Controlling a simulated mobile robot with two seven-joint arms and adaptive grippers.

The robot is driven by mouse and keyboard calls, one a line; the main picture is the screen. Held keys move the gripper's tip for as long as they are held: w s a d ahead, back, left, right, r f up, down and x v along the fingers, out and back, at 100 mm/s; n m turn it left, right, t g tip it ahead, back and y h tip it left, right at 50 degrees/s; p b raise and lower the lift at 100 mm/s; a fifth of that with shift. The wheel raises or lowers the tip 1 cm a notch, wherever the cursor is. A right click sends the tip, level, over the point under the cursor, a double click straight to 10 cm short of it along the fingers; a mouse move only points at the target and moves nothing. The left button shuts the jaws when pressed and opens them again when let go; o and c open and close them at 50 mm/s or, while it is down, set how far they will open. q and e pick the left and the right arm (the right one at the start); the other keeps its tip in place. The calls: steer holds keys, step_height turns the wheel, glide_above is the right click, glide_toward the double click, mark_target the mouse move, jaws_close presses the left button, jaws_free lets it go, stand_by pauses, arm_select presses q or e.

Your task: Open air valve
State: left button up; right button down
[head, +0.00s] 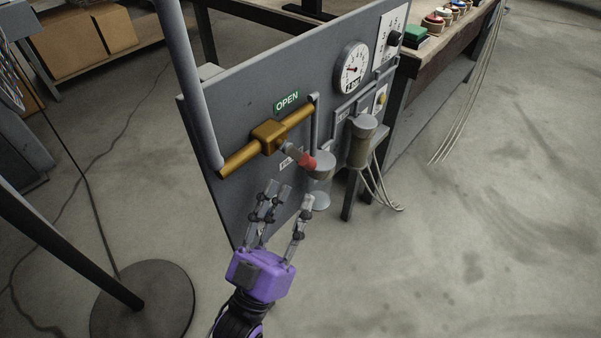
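The air valve (268,139) is a brass body on a slanting brass pipe, mounted on a grey upright panel (225,125). Its short grey lever (293,151) runs down and right from the body and ends in a red tip (307,162). A green "OPEN" label (286,101) is above the valve. Another label below is partly covered by the lever. My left gripper (287,197), with a purple palm, is below the lever. Its fingers point up and are spread, with nothing seen between them. They appear apart from the red tip. My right gripper is not in view.
A thick grey pipe (190,85) comes down to the brass pipe's left end. A round gauge (351,68) and a metal cylinder (361,141) are right of the valve. A bench with colored buttons (433,22) stands behind. A round-based stand (150,300) is at lower left.

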mark_target(300, 157)
arm_select(q)
steer(key=v, duration=0.4)
steer(key=shift+r, duration=0.1)
steer(key=shift+c, duration=1.2)
steer(key=shift+s+f+n+g+h+p, duration=0.3)
steer(key=shift+s+f+n+g+p, duration=0.25)
steer(key=shift+s+f+p, duration=0.2)
steer(key=c, duration=0.6)
steer(key=n, duration=0.2)
steer(key=s+f+n, duration=0.1)
steer(key=n, duration=0.2)
steer(key=s+a+f+n+p, duration=0.1)
steer(key=n, duration=0.2)
steer(key=shift+f+n, duration=0.25)
jaws_close()
steer(key=w+d+r+n, duration=0.3)
steer(key=w+r+n, duration=0.4)
steer(key=w+n, duration=0.1)
steer(key=shift+w+d+r+t+y, duration=0.25)
steer(key=shift+w+t+y, duration=0.2)
steer(key=shift+w, duration=0.45)
